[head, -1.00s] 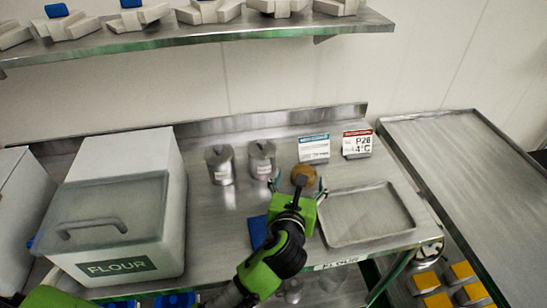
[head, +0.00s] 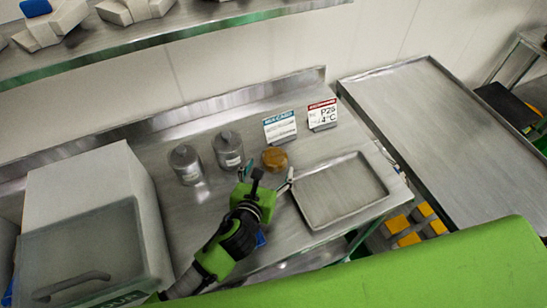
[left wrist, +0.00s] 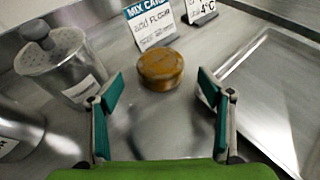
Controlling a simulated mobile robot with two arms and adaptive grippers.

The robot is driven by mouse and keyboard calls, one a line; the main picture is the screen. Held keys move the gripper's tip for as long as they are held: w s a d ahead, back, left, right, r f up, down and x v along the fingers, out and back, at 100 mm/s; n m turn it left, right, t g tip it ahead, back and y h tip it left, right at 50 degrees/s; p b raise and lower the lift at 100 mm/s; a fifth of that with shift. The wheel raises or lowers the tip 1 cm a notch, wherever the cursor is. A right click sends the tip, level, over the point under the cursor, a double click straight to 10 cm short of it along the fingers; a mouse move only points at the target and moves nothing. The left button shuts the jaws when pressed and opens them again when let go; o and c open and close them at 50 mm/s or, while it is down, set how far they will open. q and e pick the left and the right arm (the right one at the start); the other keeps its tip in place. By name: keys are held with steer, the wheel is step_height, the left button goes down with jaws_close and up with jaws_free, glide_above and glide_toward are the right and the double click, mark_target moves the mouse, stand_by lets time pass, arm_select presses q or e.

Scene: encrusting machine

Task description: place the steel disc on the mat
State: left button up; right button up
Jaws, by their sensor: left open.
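A squat, round, amber-brown piece (head: 274,159) stands on the steel bench; it also shows in the left wrist view (left wrist: 161,69). No plainly steel-coloured disc shows. My left gripper (head: 267,173) is open and empty, its teal-padded fingers spread just in front of the brown piece. In the left wrist view the piece sits centred just beyond the gap between the fingertips (left wrist: 162,92). A small blue patch (head: 261,239), perhaps the mat, shows beside my left arm and is mostly hidden by it. My right gripper is not in view.
Two lidded steel canisters (head: 228,150) stand left of the brown piece. Two card signs (head: 280,127) stand behind it. A shallow steel tray (head: 300,213) lies to its right. A flour bin (head: 85,255) fills the left side. A shelf (head: 190,30) runs above.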

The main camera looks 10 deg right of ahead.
mark_target(274, 158)
arm_select(q)
steer(key=shift+w+d+f, duration=0.1)
steer(key=shift+w+d, duration=0.05)
steer(key=shift+w, duration=0.15)
steer(key=shift+w+d, duration=0.15)
steer(key=shift+w, duration=0.15)
steer(key=x, duration=0.3)
steer(key=shift+w+d+p, duration=0.1)
steer(key=shift+w+p, duration=0.05)
steer(key=shift+p, duration=0.15)
steer(key=shift+w+d+f, duration=0.2)
steer(key=shift+w+f, duration=0.05)
steer(key=shift+w, duration=0.15)
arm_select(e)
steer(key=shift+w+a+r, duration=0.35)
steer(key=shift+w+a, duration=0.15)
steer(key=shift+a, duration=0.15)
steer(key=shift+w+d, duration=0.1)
arm_select(q)
steer(key=c, duration=1.5)
steer(key=shift+r, duration=0.1)
steer(key=shift+c, duration=0.9)
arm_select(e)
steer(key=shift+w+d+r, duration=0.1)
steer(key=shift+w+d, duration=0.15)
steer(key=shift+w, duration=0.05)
